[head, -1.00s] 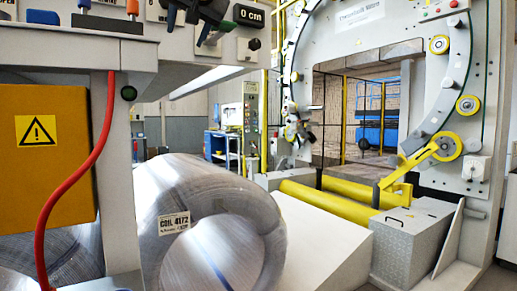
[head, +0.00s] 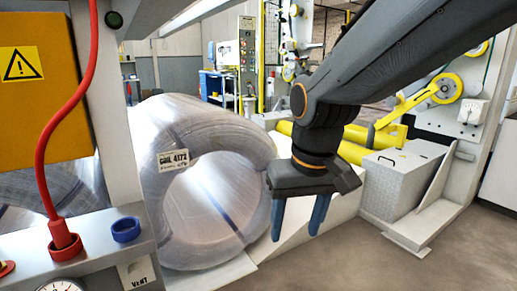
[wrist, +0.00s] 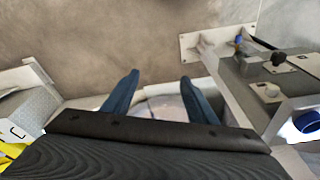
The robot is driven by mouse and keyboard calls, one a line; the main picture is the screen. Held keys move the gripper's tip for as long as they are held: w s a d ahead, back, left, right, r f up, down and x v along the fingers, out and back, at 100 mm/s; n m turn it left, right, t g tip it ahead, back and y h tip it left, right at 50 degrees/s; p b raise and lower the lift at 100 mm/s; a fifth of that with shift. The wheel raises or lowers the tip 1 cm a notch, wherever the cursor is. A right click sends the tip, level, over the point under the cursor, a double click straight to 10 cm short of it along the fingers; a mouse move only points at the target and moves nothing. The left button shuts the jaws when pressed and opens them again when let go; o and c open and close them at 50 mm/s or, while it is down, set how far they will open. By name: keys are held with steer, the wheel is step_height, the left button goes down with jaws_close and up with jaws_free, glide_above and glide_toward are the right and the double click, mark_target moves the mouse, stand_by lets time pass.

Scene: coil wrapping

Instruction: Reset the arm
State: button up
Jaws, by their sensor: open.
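My gripper (head: 298,238) hangs from my dark arm at the centre right of the head view. Its two blue fingers point down and stand apart, with nothing between them. It is in front of the pale ramp, to the right of the wrapped coil (head: 215,205) labelled 4172. In the wrist view my gripper (wrist: 160,95) also shows open and empty, its fingers spread over the floor and the edge of a pale round shape.
A bench panel (head: 85,262) with a red hose and a blue ring (head: 126,229) stands at the lower left. The yellow rollers (head: 355,153) and a grey metal box (head: 395,182) are behind my arm. Bare floor (head: 340,265) lies at the lower right.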

steer(key=s+d+f+g, duration=0.1)
steer(key=s+d+f, duration=0.15)
steer(key=s, duration=0.25)
steer(key=s+d+f+g, duration=0.1)
steer(key=s+f, duration=0.3)
steer(key=d+r+m+p, duration=0.2)
steer(key=d+r+p, duration=0.6)
steer(key=p, duration=0.8)
steer(key=shift+d+r+h, duration=0.3)
steer(key=shift+r+h, duration=0.1)
steer(key=shift+r, duration=0.2)
